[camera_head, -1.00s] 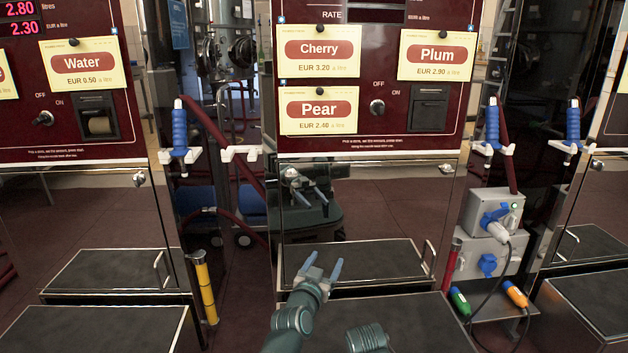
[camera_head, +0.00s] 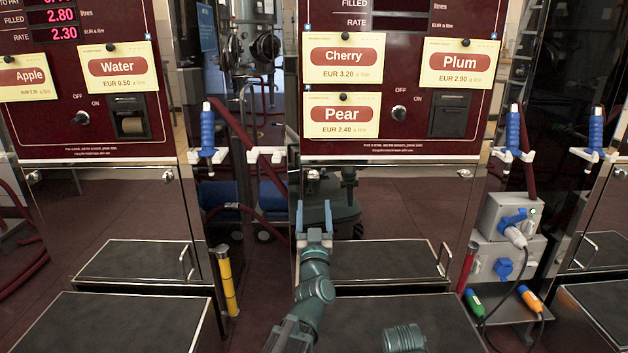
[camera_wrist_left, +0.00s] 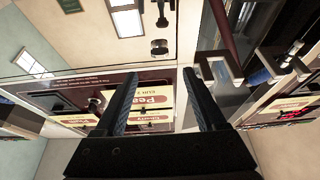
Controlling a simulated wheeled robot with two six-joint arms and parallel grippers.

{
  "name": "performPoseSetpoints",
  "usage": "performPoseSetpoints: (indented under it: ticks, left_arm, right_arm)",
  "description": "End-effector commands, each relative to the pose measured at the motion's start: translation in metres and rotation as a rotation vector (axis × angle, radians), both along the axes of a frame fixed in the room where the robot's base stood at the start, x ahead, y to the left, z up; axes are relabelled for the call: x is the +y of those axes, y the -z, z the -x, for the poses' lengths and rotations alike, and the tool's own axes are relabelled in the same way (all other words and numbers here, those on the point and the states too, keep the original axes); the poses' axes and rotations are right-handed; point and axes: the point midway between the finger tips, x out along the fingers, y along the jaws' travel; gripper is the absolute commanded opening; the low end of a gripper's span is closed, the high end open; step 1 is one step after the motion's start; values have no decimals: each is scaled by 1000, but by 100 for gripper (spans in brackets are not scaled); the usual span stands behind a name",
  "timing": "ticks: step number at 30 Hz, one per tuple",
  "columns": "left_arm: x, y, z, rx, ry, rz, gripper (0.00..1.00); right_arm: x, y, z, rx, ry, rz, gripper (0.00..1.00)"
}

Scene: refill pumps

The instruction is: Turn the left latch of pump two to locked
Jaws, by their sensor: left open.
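The middle pump, with Cherry, Plum and Pear cards, has a dark red front panel (camera_head: 400,150) above a shiny lower door (camera_head: 410,210). Its small left latch (camera_head: 312,175) sits at the door's upper left corner; which way it is turned is too small to tell. My left gripper (camera_head: 314,212) is open and empty, its fingers pointing up, a little below the latch in the picture and apart from it. In the left wrist view its two dark fingers (camera_wrist_left: 160,78) are spread with nothing between them.
A right latch (camera_head: 465,173) sits at the same door's other upper corner. A blue nozzle (camera_head: 207,130) hangs left of the pump, another (camera_head: 513,130) right. A low dark step (camera_head: 385,260) with a handle lies below. A yellow post (camera_head: 227,285) stands left.

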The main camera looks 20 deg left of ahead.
Motion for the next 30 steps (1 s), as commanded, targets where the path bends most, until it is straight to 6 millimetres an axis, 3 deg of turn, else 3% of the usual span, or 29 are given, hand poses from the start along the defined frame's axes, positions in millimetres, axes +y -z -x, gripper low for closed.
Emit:
performPoseSetpoints:
  ticks: [3,12,18,28,30]
  left_arm:
    - [6,-14,-28,1,0,0,72]
    - [19,-31,-68,0,1,-1,72]
    - [22,-34,-79,1,1,1,72]
    - [23,-34,-80,1,1,1,72]
    - [23,-34,-80,1,1,1,62]
  right_arm:
    - [0,-14,0,1,0,0,0]
    - [0,-31,0,2,-1,1,0]
    - [0,-35,0,2,-2,1,0]
    - [0,-34,0,2,-3,1,0]
    - [0,-34,0,2,-3,1,0]
